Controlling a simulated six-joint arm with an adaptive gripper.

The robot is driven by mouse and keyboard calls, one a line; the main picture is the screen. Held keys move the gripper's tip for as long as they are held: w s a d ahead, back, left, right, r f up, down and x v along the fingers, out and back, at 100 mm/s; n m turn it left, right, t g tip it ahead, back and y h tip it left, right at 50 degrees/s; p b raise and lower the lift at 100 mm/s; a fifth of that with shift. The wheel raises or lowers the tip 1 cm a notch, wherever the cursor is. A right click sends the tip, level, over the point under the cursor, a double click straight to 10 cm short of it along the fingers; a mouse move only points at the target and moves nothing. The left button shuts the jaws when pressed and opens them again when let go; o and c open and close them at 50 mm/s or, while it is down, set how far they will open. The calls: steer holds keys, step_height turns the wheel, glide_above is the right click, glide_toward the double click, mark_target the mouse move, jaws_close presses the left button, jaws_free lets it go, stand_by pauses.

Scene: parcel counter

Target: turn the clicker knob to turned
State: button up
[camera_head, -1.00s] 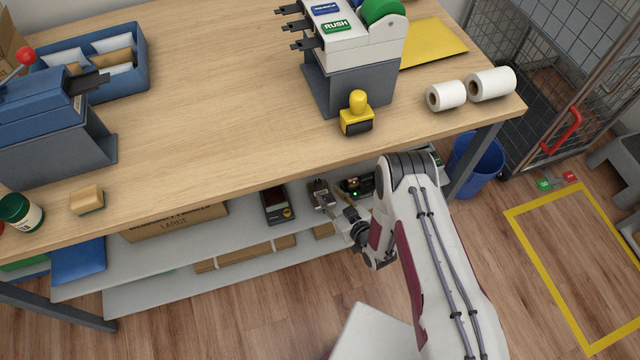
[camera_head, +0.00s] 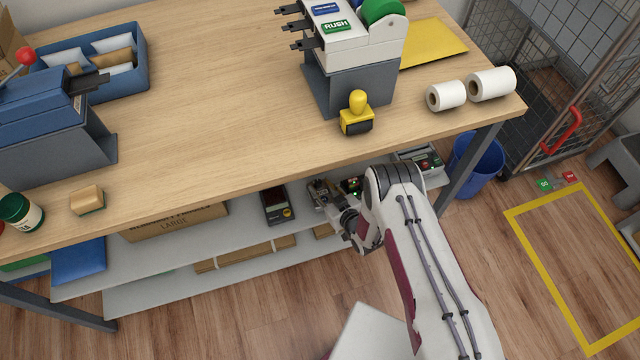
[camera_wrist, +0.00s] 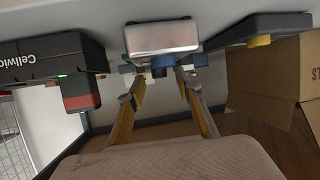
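A silver box with a blue knob (camera_wrist: 160,68), which I take to be the clicker knob, shows at the top middle of the wrist view. My gripper (camera_wrist: 161,76) points at it with a finger on each side of the knob. The fingers stand apart, and small gaps seem to show beside the knob; contact cannot be made out. In the head view my gripper (camera_head: 318,188) is at the shelf under the counter, and it mostly hides the silver box there. How far the knob is turned cannot be told.
A black charger with a red block (camera_wrist: 80,95) is left of the box in the wrist view; a dark device with a yellow knob (camera_head: 277,206) is on its other side. A cardboard box (camera_head: 175,222) shares the shelf. The counter (camera_head: 220,110) overhangs it.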

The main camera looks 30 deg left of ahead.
steer(key=shift+x, duration=0.95)
jaws_close()
